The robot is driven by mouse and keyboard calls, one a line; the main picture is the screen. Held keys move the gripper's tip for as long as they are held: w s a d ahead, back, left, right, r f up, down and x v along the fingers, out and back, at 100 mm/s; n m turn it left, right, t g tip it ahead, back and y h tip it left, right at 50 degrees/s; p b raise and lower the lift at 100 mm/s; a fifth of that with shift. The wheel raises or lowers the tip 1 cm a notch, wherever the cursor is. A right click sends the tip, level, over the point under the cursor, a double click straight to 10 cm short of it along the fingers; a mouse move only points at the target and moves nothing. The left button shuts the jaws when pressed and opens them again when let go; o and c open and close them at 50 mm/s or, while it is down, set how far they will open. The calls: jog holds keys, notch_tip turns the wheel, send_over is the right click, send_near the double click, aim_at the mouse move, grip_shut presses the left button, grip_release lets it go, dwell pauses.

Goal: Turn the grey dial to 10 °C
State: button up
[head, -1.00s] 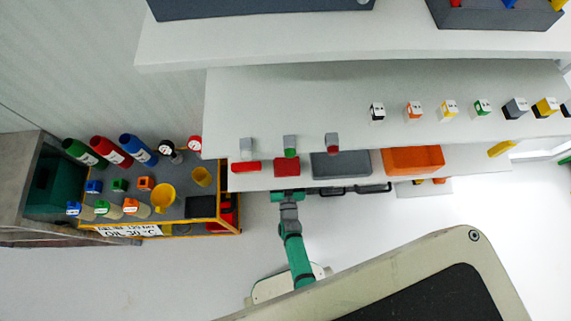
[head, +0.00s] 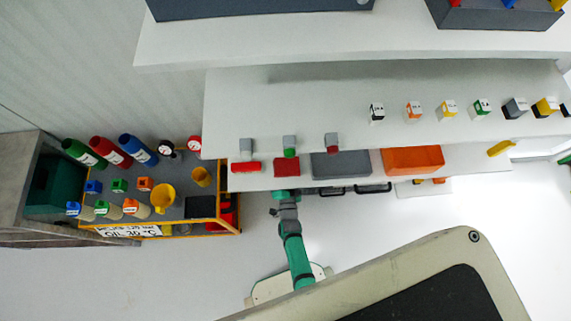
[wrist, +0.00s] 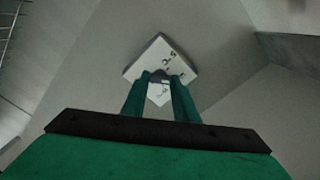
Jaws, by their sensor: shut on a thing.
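The grey dial (wrist: 158,73) shows in the wrist view as a small dark grey knob in front of a white plate (wrist: 151,50) with dark marks. The plate appears as a diamond in this view. The marks are too small and dim to read. My gripper (wrist: 161,79) has its two green fingers shut on the dial, one on each side, and they hide part of the dial and plate. In the head view my gripper (head: 285,194) is at the front edge of the lower shelf, where the dial cannot be made out.
The lower shelf (head: 259,180) holds red, grey and orange containers. Several small coloured blocks stand on the shelf above (head: 290,105). Dark handles (head: 372,188) stick out right of my gripper. A cart (head: 235,233) with bottles and cups stands to the left.

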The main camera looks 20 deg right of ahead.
jog(key=shift+s+f+m, duration=0.2)
jog(key=shift+m, duration=0.3)
jog(key=o, duration=1.1)
jog(key=shift+c, duration=0.2)
jog(key=shift+w+r, duration=0.1)
jog(key=v, duration=1.1)
jog(key=shift+r, duration=0.1)
